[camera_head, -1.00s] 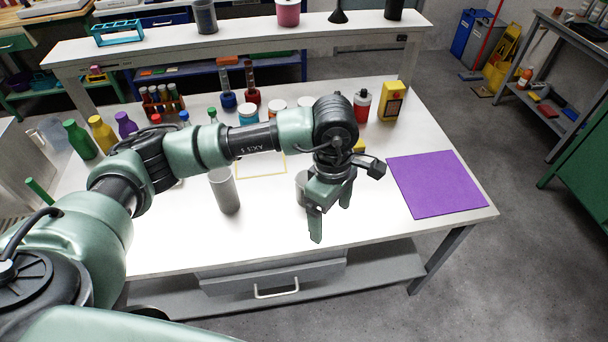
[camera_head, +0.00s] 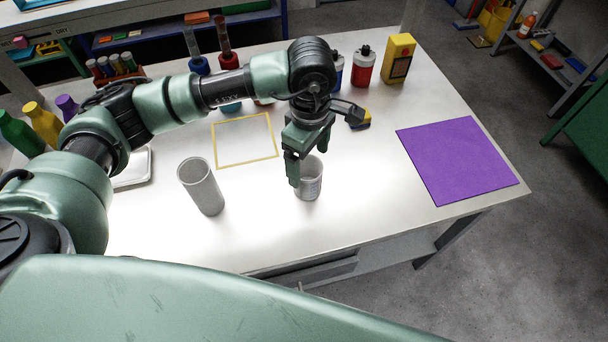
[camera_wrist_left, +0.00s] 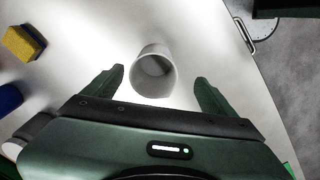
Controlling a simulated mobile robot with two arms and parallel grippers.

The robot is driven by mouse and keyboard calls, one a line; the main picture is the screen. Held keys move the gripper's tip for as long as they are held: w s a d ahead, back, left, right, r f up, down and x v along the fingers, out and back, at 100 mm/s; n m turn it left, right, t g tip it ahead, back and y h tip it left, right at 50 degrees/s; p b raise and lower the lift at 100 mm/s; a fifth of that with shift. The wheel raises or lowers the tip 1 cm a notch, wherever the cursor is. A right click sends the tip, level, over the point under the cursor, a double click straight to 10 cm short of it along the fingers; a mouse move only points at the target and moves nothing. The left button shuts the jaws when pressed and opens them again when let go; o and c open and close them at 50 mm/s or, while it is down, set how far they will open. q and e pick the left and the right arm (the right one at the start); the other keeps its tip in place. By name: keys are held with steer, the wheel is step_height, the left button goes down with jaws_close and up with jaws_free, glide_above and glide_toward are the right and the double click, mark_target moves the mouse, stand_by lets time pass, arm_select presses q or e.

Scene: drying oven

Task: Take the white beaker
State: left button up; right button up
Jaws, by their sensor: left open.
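The white beaker (camera_head: 309,187) stands upright on the white table, with faint markings on its side. In the left wrist view its open mouth and wall (camera_wrist_left: 155,73) show between and just beyond the fingertips. My left gripper (camera_head: 305,165) is open and empty, pointing down at the beaker and covering part of it in the head view. In the left wrist view the fingers (camera_wrist_left: 158,84) are spread to either side of the beaker, with gaps visible on both sides. My right gripper is not in view.
A taller grey cylinder (camera_head: 202,188) stands left of the beaker. A purple mat (camera_head: 457,160) lies to the right, and a yellow-outlined square (camera_head: 244,160) behind. A yellow-and-dark sponge (camera_head: 360,120) lies behind the gripper. Bottles and a yellow box (camera_head: 397,60) line the back.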

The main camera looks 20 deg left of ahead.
arm_select(q)
steer(key=shift+w+a+f+b, duration=0.15)
steer(key=shift+w+f+b, duration=0.05)
steer(key=shift+f, duration=0.25)
steer(key=shift+w+a+f+b, duration=0.1)
steer(key=shift+w+f+b, duration=0.1)
steer(key=shift+f, duration=0.2)
steer(key=shift+w+f, duration=0.1)
steer(key=shift+f, duration=0.25)
steer(key=p, duration=0.3)
glide_above(307, 178)
steer(key=s+d, duration=0.1)
steer(key=s, duration=0.2)
step_height(307, 178, down, 6)
steer(key=shift+w+d+f, duration=0.1)
steer(key=shift+f, duration=0.35)
steer(key=c, duration=1.4)
steer(key=shift+c, duration=0.2)
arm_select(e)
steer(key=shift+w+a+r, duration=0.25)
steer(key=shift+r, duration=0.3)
arm_select(q)
steer(key=shift+r, duration=0.1)
